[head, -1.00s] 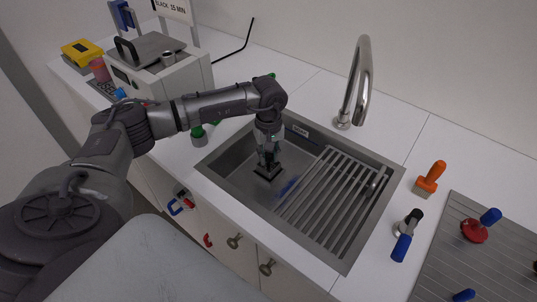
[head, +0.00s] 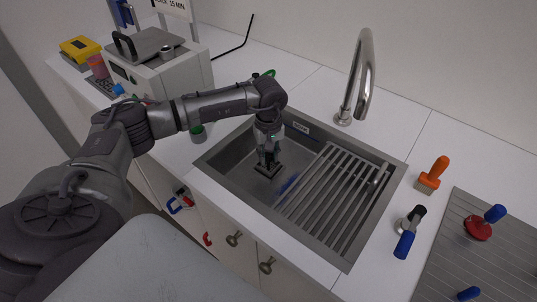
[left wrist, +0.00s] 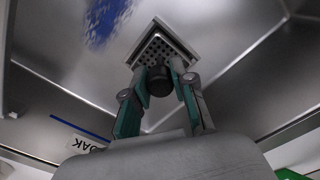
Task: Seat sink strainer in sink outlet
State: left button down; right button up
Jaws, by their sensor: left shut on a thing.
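The sink strainer (left wrist: 155,52) is a square perforated plate with a dark round knob, in the upper middle of the left wrist view. My left gripper (left wrist: 161,75) has its green-padded fingers shut on the knob. In the head view the left gripper (head: 267,157) points down into the sink, with the dark square strainer (head: 267,171) at the sink floor (head: 248,160). The outlet is hidden under or around the strainer; I cannot tell whether the plate lies flush in it. My right gripper is not in view.
A slatted rack (head: 335,195) covers the sink's right part, with a blue item (head: 287,184) beside it. The tap (head: 363,75) stands behind. An orange-handled brush (head: 434,175) and a blue-handled tool (head: 405,243) lie right of the sink. A grey appliance (head: 155,70) stands left.

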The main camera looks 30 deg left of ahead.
aim_at(268, 154)
pick_arm(q)
jog(key=c, duration=0.9)
grip_release()
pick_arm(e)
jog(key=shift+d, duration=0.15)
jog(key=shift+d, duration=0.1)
pick_arm(q)
notch_tip(268, 154, up, 12)
jog(key=shift+f, duration=0.1)
